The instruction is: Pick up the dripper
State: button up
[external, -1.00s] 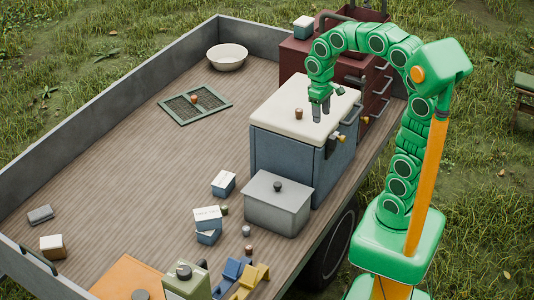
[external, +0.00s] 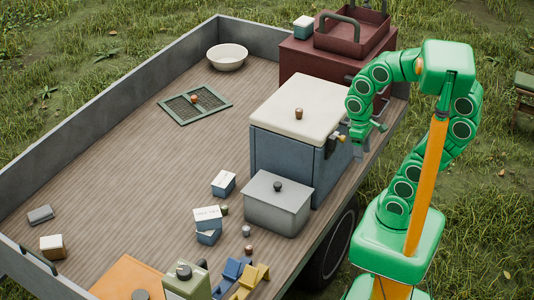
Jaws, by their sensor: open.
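I cannot tell for sure which thing is the dripper. A small copper-brown piece (external: 298,113) stands on the cream lid of the blue-grey cooler (external: 285,150). Similar small brown pieces lie on the green-framed screen (external: 195,98) and near the truck bed's front right (external: 249,250). A brass tap (external: 341,137) sticks out of the cooler's right side. My gripper (external: 366,140) is open and seems empty, beside the cooler's right side and close to the tap. Whether it touches the tap is unclear.
A grey lidded box (external: 278,205) stands in front of the cooler. A dark red drawer cabinet (external: 300,55) with a red tray (external: 352,33) is behind it. A white bowl (external: 227,57) sits at the back. Small boxes (external: 208,218) lie near the front; the bed's middle is clear.

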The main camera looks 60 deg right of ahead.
jog(key=shift+o, duration=0.4)
jog(key=n+t, duration=0.2)
jog(key=n, duration=0.6)
send_over(249, 247)
jog(key=f, duration=3.5)
jog(key=shift+s+d+f, duration=0.1)
jog(key=shift+d+f, duration=0.15)
jog(key=shift+d, duration=0.05)
jog(key=shift+a+f, duration=0.15)
jog(key=shift+f, duration=0.25)
jog(key=shift+a+f, duration=0.15)
jog(key=shift+f, duration=3.7)
